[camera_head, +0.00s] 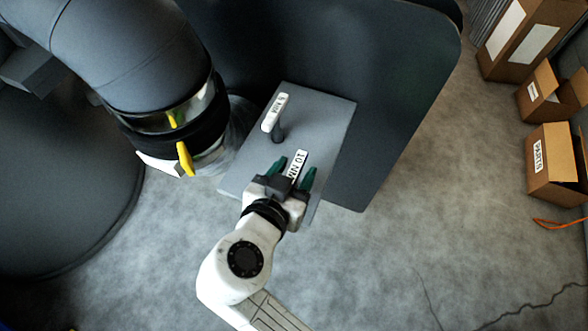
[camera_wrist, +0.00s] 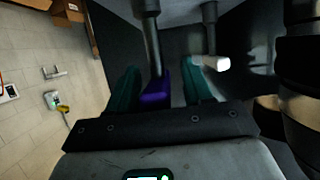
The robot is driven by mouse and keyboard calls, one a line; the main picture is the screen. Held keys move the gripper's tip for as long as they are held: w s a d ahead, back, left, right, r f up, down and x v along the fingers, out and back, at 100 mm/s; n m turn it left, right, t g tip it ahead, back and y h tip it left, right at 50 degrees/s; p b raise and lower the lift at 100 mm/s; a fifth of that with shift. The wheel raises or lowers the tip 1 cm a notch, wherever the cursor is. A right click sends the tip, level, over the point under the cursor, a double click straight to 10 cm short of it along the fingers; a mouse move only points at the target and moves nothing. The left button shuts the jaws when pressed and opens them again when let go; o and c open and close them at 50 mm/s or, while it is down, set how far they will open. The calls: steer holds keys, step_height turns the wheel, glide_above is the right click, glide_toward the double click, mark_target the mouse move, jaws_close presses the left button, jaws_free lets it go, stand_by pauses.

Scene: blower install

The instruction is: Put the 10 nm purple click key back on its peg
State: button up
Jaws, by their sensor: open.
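The 10 NM key (camera_head: 297,165) shows its white lettered label between the green fingers of my gripper (camera_head: 291,173) in the head view. In the wrist view the purple key (camera_wrist: 156,92) lies between the two fingers of my gripper (camera_wrist: 161,90), with a gap on either side. My gripper is open around it. A dark shaft (camera_wrist: 153,45) runs from the purple part up to the grey board (camera_head: 325,118). I cannot tell where the key's shaft ends and its peg begins, as my gripper hides that area in the head view.
A second white-labelled key (camera_head: 275,112) stands on its own dark post on the board, up and left of my gripper. It also shows in the wrist view (camera_wrist: 215,62). A large dark cylinder (camera_head: 140,60) stands close left of the board. Cardboard boxes (camera_head: 553,160) stand far right.

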steer(key=shift+s+f, duration=0.1)
steer(key=shift+s, duration=0.05)
steer(key=b+v, duration=0.1)
steer(key=v, duration=0.9)
steer(key=shift+s+a+b, duration=0.15)
steer(key=shift+s+b, duration=0.1)
steer(key=shift+b, duration=0.15)
